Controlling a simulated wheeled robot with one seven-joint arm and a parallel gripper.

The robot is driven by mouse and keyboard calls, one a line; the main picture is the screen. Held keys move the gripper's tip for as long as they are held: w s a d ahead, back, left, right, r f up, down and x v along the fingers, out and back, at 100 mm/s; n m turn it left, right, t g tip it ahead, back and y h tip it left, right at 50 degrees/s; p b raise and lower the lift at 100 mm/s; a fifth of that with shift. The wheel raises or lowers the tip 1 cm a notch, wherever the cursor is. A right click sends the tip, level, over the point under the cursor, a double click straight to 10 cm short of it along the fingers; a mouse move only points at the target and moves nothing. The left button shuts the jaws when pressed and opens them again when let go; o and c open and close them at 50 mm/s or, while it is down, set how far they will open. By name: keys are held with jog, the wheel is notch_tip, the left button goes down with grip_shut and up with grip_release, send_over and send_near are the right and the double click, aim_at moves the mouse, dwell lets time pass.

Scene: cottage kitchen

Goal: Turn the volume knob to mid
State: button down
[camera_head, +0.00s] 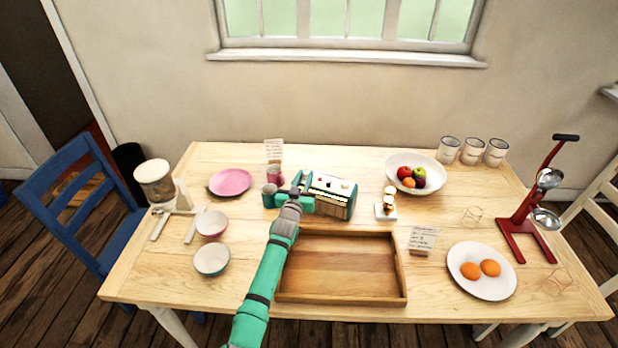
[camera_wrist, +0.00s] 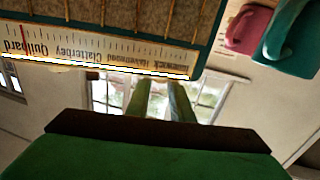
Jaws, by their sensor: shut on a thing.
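A teal radio (camera_head: 332,196) stands on the table behind the wooden tray. Its light top carries small knobs (camera_head: 330,184). My gripper (camera_head: 304,184) reaches the left end of the radio's top and is shut there, on what appears to be the volume knob. The gripper hides that knob, so its angle cannot be read. In the wrist view the radio's cream dial (camera_wrist: 100,52) shows upside down, with place names and a red pointer near the left edge.
A teal mug (camera_head: 270,196) and a pink mug (camera_head: 275,172) stand close to the left of my gripper. The wooden tray (camera_head: 342,296) lies in front of the radio. A small figure on a white base (camera_head: 386,211) stands to the right.

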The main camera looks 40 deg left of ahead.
jog(key=shift+s+r, duration=0.1)
jog(key=shift+d, duration=0.15)
jog(key=c, duration=1.8)
grip_release()
jog(key=shift+c, duration=0.2)
jog(key=v, duration=1)
jog(key=shift+s, duration=0.35)
jog(key=shift+w+d, duration=0.1)
jog(key=shift+d, duration=0.05)
